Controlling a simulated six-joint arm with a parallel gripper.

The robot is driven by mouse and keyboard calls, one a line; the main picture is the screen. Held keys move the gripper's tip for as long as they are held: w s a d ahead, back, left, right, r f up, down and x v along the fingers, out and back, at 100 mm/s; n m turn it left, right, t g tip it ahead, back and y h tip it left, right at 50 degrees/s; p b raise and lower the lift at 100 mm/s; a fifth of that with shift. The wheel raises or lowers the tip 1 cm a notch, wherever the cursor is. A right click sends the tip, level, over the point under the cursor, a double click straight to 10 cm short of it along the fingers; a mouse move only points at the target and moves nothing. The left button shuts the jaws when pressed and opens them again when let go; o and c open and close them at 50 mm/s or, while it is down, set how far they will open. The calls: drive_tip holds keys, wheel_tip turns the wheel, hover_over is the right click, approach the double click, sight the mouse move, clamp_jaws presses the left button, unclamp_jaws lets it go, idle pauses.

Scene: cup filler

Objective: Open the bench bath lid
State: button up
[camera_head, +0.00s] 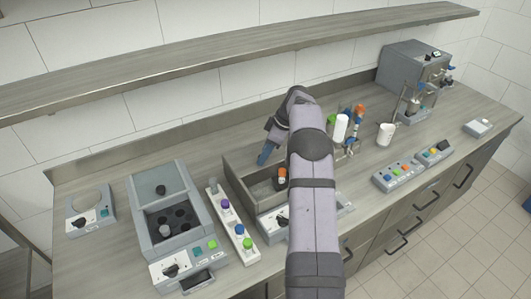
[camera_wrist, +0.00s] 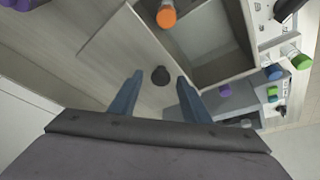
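The bench bath (camera_head: 268,222) is a box with a white front panel, partly hidden behind my arm. Its open inside shows in the wrist view (camera_wrist: 215,45). The grey lid (camera_head: 243,166) appears raised along the back edge, clear of the opening; its exact tilt is hard to tell. In the wrist view the lid (camera_wrist: 120,45) carries a black knob (camera_wrist: 160,75) on its outer face. My gripper (camera_wrist: 160,80) is open, its blue fingers on either side of the knob, with nothing held between them. I cannot tell whether a finger touches the lid. The fingers (camera_head: 264,156) also show behind the bath.
A rack of coloured caps (camera_head: 232,227) and a grey block with dark wells (camera_head: 170,220) stand left. Bottles (camera_head: 341,128) and a white cup (camera_head: 385,134) stand right. A shelf (camera_head: 200,60) runs above.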

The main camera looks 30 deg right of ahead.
idle(0.3)
drive_tip(key=b+v, duration=0.2)
drive_tip(key=v, duration=0.5)
drive_tip(key=shift+b, duration=0.35)
drive_tip(key=shift+s+d+r, duration=0.1)
drive_tip(key=s+a+f+m+g+h, duration=0.1)
drive_tip(key=s+a+m, duration=0.3)
drive_tip(key=a, duration=0.5)
drive_tip(key=s+a+m+g, duration=0.1)
drive_tip(key=s+a, duration=0.6)
drive_tip(key=a, duration=0.1)
drive_tip(key=s+a+f+m+h, duration=0.1)
drive_tip(key=s+a+f+m, duration=0.1)
drive_tip(key=s, duration=0.8)
drive_tip(key=s+a+f+m+g+h, duration=0.1)
drive_tip(key=s+a+f, duration=0.3)
drive_tip(key=s, duration=0.6)
drive_tip(key=shift+s+a+f+m, duration=0.25)
drive_tip(key=shift+a+f+m, duration=0.2)
drive_tip(key=shift+a, duration=0.7)
